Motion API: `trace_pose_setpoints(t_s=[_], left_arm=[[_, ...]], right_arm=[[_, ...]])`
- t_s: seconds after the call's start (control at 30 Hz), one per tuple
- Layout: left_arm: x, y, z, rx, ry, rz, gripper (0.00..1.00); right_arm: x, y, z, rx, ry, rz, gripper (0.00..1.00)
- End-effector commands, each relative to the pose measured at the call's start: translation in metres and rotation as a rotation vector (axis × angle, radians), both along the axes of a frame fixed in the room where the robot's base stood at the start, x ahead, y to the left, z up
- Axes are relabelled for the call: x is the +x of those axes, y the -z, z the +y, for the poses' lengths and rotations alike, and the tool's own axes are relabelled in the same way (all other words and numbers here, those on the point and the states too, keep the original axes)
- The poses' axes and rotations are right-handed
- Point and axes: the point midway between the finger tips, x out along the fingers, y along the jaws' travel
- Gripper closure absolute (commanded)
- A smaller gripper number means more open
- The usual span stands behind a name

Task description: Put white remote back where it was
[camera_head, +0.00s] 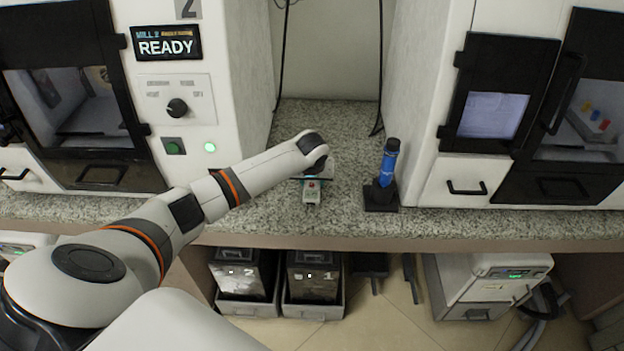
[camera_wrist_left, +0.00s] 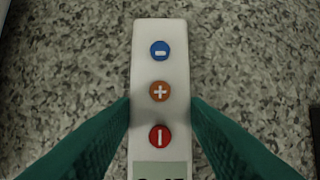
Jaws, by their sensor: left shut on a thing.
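The white remote (camera_head: 311,193) is at the granite counter between the two machines, under the end of my left arm in the head view. In the left wrist view the remote (camera_wrist_left: 160,75) has a blue, an orange and a red button and part of a display at the bottom edge. The green fingers of my left gripper (camera_wrist_left: 160,125) are shut on its two sides. Granite shows all around it; I cannot tell whether it touches the counter. My right gripper is not in view.
A blue and black handheld device (camera_head: 386,172) stands upright in a black base right of the remote. A machine reading READY (camera_head: 166,47) is at left, another machine (camera_head: 470,120) at right. Black bins (camera_head: 315,280) sit below the counter. Cables hang at the back wall.

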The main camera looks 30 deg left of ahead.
Motion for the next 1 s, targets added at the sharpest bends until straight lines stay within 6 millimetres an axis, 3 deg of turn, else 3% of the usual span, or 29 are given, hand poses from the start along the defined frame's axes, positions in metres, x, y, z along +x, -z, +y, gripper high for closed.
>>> trace_pose_setpoints(t_s=[0.23,0.27,0.4,0.77,1.0], left_arm=[[0.0,0.001,0.0,0.0,0.0,0.0,0.84],[0.0,0.002,0.0,0.0,0.0,0.0,0.55],[0.0,0.001,0.0,0.0,0.0,0.0,0.37],[-0.001,-0.006,-0.001,-0.001,0.0,0.0,0.37],[-0.015,-0.046,-0.01,-0.001,0.002,-0.003,0.37]], right_arm=[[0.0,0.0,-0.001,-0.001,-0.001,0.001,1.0],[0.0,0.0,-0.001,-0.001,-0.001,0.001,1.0],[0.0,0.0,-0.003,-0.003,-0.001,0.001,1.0],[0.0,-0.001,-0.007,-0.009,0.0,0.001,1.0],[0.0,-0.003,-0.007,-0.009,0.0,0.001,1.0]])
